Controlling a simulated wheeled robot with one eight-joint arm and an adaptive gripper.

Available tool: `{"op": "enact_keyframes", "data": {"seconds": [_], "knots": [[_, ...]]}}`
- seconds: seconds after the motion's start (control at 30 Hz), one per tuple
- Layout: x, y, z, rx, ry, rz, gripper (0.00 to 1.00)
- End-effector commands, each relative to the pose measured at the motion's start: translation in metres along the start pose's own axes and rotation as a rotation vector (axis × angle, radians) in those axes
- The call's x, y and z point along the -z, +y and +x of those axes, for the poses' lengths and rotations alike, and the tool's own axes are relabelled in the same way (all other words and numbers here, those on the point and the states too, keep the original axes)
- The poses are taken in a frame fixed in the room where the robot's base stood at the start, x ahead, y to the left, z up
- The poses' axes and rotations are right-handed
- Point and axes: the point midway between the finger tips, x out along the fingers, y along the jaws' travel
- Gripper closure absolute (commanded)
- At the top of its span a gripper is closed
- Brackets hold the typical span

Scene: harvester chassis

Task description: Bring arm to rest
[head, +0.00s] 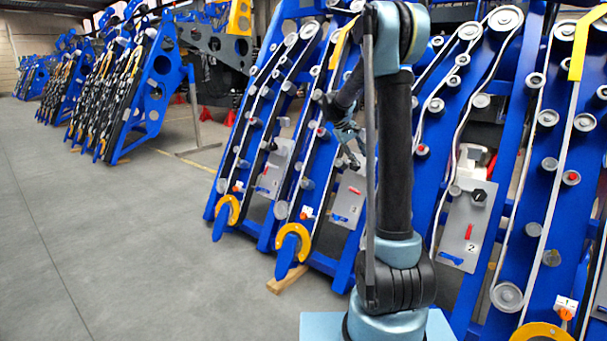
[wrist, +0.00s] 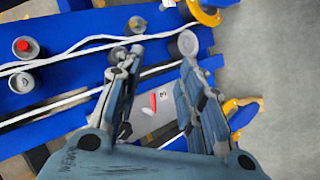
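My arm stands raised in the middle of the head view, with its forearm bent back behind the upright link. My gripper (head: 350,148) hangs in front of a blue harvester chassis, above a grey plate (head: 350,200) marked 3. In the wrist view my gripper (wrist: 158,58) has its two fingers spread apart with nothing held between them. The plate marked 3, with a red part (wrist: 153,101) on it, shows beyond the gap. The forearm is partly hidden by my upright link.
Blue chassis (head: 575,200) with rollers and white belts stand close behind and to the right of my arm. A grey plate (head: 460,228) marked 2 is on the right. More chassis (head: 125,95) stand far left. The concrete floor (head: 110,240) at left is clear.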

Motion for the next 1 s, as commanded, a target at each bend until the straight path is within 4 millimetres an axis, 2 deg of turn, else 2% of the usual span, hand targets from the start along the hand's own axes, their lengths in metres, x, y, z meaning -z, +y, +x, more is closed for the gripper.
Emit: {"op": "enact_keyframes", "data": {"seconds": [0.03,0.47,0.73,1.0], "knots": [[-0.015,0.000,-0.004,0.013,0.005,0.007,0.65],[-0.131,-0.021,-0.026,0.130,0.051,0.072,0.65],[-0.202,-0.046,-0.028,0.204,0.079,0.116,0.65],[-0.268,-0.079,-0.021,0.276,0.106,0.163,0.65]]}}
